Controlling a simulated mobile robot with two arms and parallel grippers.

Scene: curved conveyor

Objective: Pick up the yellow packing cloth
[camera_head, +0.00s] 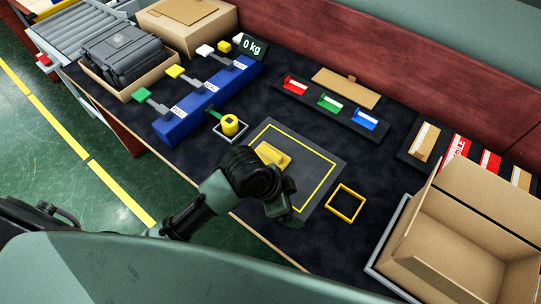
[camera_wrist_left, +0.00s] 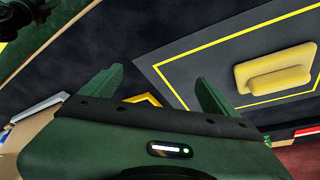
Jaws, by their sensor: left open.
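The yellow packing cloth (camera_head: 272,155) lies folded on the dark mat with a yellow outline (camera_head: 304,135), partly behind my left arm in the head view. In the left wrist view the cloth (camera_wrist_left: 275,72) shows at the upper right, with a raised fold on top. My left gripper (camera_head: 287,208) is near the mat's front edge, to the front and right of the cloth and apart from it. Its two fingers (camera_wrist_left: 159,80) stand wide apart with nothing between them. My right gripper is in neither view.
A yellow square frame (camera_head: 358,204) lies right of the mat. An open cardboard box (camera_head: 440,240) stands at the right. A yellow cylinder (camera_head: 230,125) and a blue rack (camera_head: 205,103) are to the left. Small coloured bins (camera_head: 329,103) stand behind the mat.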

